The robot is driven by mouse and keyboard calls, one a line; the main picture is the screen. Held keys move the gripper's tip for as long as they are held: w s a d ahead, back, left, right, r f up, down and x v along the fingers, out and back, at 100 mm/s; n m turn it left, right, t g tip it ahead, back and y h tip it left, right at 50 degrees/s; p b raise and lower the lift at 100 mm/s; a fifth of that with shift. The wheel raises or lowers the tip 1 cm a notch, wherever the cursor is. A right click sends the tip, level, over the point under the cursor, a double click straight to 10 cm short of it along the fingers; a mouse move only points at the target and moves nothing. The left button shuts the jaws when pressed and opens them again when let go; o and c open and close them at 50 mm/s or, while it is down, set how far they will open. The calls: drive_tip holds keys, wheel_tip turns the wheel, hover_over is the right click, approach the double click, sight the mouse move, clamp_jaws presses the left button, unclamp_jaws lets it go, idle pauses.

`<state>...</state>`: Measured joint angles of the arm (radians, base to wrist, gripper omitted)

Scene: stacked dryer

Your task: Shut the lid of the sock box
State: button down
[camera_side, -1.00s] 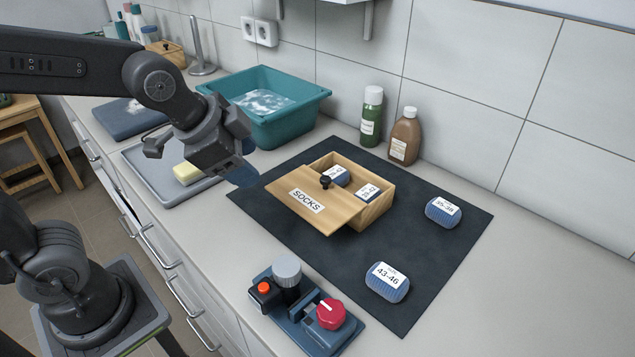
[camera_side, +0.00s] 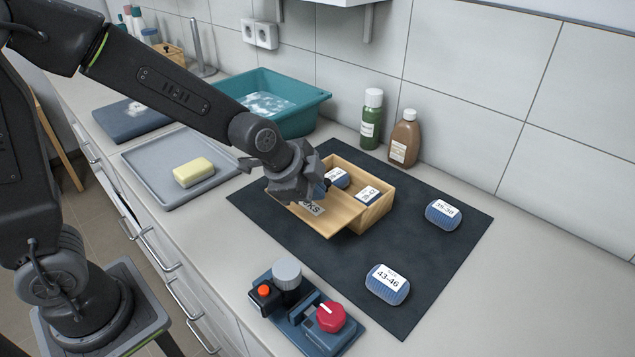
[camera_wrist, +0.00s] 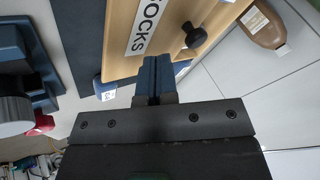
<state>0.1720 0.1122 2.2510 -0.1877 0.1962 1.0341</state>
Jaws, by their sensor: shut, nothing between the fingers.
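The wooden sock box (camera_side: 378,211) stands on the dark mat. Its flat lid (camera_side: 338,218) is slid partway off to the left, leaving the right part of the box open. The black knob is hidden behind the gripper in the side view. In the wrist view the knob (camera_wrist: 195,36) stands right of my shut fingertips (camera_wrist: 155,65), apart from them, beside the SOCKS label (camera_wrist: 148,22).
Two labelled sock rolls lie on the mat, one at the right (camera_side: 443,214) and one in front (camera_side: 387,284). A control block with a red knob (camera_side: 331,316) stands at the front edge. Green (camera_side: 371,120) and brown (camera_side: 404,140) bottles stand behind the box, a teal basin (camera_side: 300,118) behind left.

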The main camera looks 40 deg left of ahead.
drive_tip(key=shift+w+a+f, duration=0.15)
drive_tip(key=shift+w+a, duration=0.15)
drive_tip(key=shift+w, duration=0.25)
drive_tip(key=shift+w+a+f, duration=0.1)
drive_tip(key=shift+w+a, duration=0.15)
drive_tip(key=shift+w, duration=0.3)
drive_tip(key=w, duration=1)
drive_tip(key=shift+d, duration=0.15)
